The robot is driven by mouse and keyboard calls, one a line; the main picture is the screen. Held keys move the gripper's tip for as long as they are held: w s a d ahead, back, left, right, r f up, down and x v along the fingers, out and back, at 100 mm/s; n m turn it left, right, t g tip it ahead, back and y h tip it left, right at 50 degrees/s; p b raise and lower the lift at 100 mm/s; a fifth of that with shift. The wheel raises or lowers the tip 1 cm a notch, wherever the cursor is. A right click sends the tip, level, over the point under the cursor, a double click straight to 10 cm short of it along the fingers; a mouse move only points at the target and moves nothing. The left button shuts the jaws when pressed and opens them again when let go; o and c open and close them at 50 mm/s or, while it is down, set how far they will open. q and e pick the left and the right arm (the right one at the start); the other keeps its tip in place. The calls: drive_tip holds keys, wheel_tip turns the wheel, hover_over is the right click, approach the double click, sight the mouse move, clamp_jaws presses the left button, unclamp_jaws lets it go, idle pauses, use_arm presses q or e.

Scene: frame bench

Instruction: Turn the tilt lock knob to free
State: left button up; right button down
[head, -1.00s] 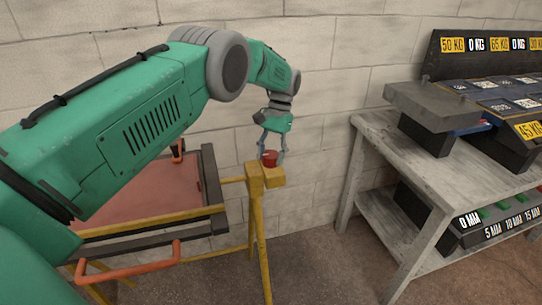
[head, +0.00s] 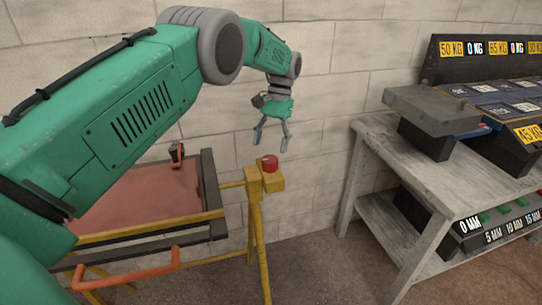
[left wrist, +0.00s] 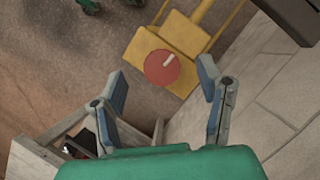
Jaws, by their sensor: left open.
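The red knob (head: 270,163) sits on top of a yellow block (head: 272,182) on the yellow frame's post. In the left wrist view the round red knob (left wrist: 162,67) shows a pale mark running from near its middle toward the upper right. My left gripper (head: 270,145) is open above the knob, its fingers pointing down and clear of it. In the left wrist view the knob lies beyond and between the two spread fingers (left wrist: 166,88). No label for the lock positions can be read. My right gripper is not in view.
A tilting frame with a reddish panel (head: 140,205) and an orange handle (head: 125,270) stands at left. A grey workbench (head: 385,140) with weights and labelled trays stands at right. A block wall is close behind the knob.

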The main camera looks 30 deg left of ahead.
sight(271, 158)
use_arm(q)
wheel_tip(271, 158, up, 4)
drive_tip(key=shift+r, duration=0.1)
idle(0.4)
